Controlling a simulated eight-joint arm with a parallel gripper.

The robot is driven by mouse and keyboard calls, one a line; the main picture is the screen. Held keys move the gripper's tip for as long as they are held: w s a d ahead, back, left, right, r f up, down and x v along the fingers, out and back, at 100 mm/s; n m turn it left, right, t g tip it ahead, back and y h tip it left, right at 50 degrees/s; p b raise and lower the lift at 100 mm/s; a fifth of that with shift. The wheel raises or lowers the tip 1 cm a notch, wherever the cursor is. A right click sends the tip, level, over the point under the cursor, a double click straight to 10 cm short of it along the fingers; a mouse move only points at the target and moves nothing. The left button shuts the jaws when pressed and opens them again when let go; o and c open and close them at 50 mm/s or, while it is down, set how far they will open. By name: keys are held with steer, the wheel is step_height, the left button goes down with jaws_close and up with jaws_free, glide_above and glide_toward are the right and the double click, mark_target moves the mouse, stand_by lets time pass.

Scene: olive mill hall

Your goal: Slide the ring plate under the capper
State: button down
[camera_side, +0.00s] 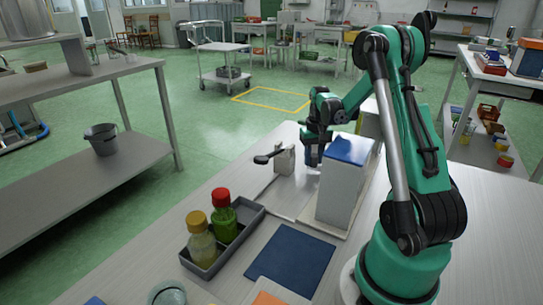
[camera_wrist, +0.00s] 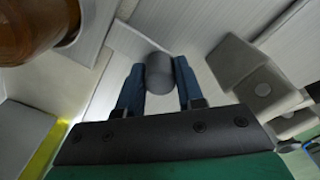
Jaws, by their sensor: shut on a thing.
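My gripper (camera_side: 312,156) is low over the far part of the table, behind a tall white box with a blue top (camera_side: 340,185) that partly hides it. In the wrist view its two blue fingers are closed on a grey round knob (camera_wrist: 159,75). A pale flat plate (camera_wrist: 128,42) lies below and ahead of the knob; I cannot tell whether it is the ring plate or whether the knob belongs to it. A small grey block with a dark lever (camera_side: 284,160) stands left of the gripper. I cannot tell which part is the capper.
A grey tray (camera_side: 256,215) holds a red-capped green bottle (camera_side: 223,218) and a yellow-capped bottle (camera_side: 201,240). A dark blue mat (camera_side: 291,262) lies nearer. A brown rounded object (camera_wrist: 30,28) is close at the wrist view's upper left, and grey blocks (camera_wrist: 250,75) are at its right.

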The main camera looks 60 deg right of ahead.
stand_by(0.5)
steer(key=a, duration=1.2)
steer(key=shift+a, duration=0.3)
steer(key=c, duration=0.5)
jaws_free()
steer(key=shift+c, duration=0.2)
steer(key=shift+r, duration=2.8)
